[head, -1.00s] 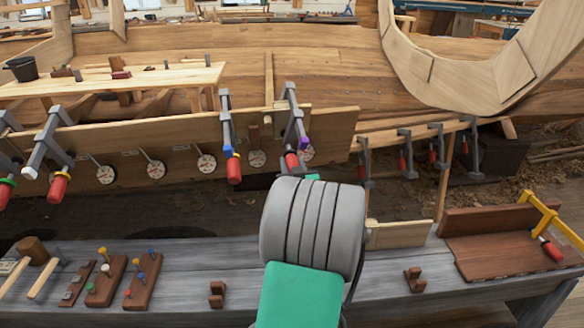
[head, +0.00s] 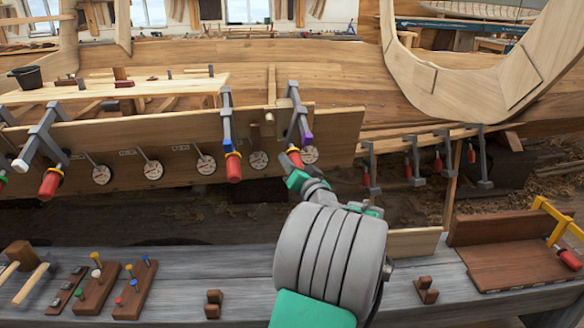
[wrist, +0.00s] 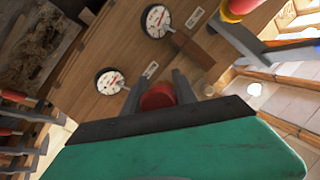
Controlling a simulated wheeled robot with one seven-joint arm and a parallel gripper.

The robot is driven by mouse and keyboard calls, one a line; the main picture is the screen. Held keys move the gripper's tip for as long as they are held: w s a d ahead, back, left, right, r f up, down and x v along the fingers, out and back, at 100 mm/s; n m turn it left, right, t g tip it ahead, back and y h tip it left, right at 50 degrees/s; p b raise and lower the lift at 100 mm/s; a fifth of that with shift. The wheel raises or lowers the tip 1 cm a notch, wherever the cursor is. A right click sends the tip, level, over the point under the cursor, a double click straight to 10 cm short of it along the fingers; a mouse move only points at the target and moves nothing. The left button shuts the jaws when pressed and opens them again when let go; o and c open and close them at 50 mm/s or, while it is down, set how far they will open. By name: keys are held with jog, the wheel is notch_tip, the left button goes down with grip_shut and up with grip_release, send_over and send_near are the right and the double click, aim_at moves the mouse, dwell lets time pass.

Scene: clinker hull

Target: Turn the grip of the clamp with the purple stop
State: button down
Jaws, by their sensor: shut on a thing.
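The clamp with the purple stop (head: 306,138) hangs on the long plank right of centre in the head view. Its grey bar (head: 297,112) runs down over the plank's face, and its red grip (head: 295,160) is at the lower end. My gripper (head: 295,170) reaches up to this grip from below. In the wrist view, the two grey fingers of my gripper (wrist: 156,90) stand on either side of the round red grip (wrist: 157,97) and are shut on it. The purple stop is not clear in the wrist view.
A clamp with a blue stop and red grip (head: 233,168) hangs close on the left. Another clamp (head: 50,183) hangs farther left. Dials (head: 153,170) line the plank (head: 180,130). Several clamps (head: 414,165) hang at right. A grey bench (head: 245,265) crosses the foreground.

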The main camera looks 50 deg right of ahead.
dwell(0.3)
jog(key=c, duration=1)
grip_release()
jog(key=shift+o, duration=0.2)
jog(key=v, duration=0.7)
jog(key=shift+s+a, duration=0.2)
jog(key=shift+s, duration=0.2)
